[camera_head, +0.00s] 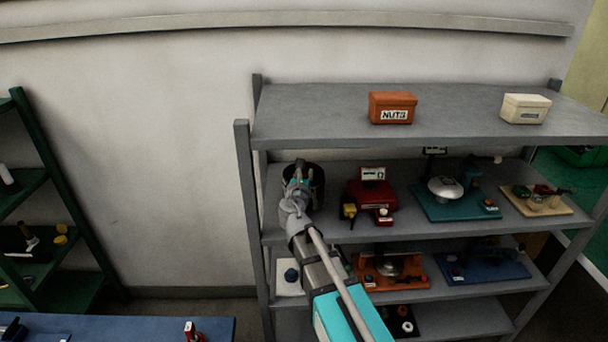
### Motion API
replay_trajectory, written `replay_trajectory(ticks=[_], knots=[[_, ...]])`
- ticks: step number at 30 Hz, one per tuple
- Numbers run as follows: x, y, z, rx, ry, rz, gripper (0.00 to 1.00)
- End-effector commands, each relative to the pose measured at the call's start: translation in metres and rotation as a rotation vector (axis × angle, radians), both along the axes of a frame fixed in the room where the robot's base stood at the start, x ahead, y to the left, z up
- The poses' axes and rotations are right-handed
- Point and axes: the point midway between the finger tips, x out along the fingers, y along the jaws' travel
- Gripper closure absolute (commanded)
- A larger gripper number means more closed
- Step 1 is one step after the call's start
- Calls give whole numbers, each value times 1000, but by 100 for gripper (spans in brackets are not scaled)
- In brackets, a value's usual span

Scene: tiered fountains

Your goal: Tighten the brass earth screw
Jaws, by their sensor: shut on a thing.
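My gripper (301,172) is at the left end of the middle shelf, its fingers pointing at a black round object (319,178). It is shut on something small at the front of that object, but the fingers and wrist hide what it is. I cannot make out the brass earth screw. My arm reaches up from the lower middle of the view and covers part of the shelves below.
A grey rack (345,232) holds a red device (376,194) just right of my gripper, then a teal board (455,204) and a tan board (535,203). An orange NUTS box (393,107) and a cream box (525,108) stand on top. The wall left of the rack is bare.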

Motion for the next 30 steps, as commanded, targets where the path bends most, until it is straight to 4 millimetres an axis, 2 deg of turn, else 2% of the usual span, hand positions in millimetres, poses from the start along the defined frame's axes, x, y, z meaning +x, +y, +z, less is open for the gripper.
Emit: replay_trajectory(ticks=[11, 12, 17, 30], knots=[[2, 0, 1, -2, -1, -4, 100], [2, 0, 1, -3, 0, -4, 60], [1, 0, 1, -2, -1, -4, 31], [-1, 0, 0, -1, -1, -4, 29]])
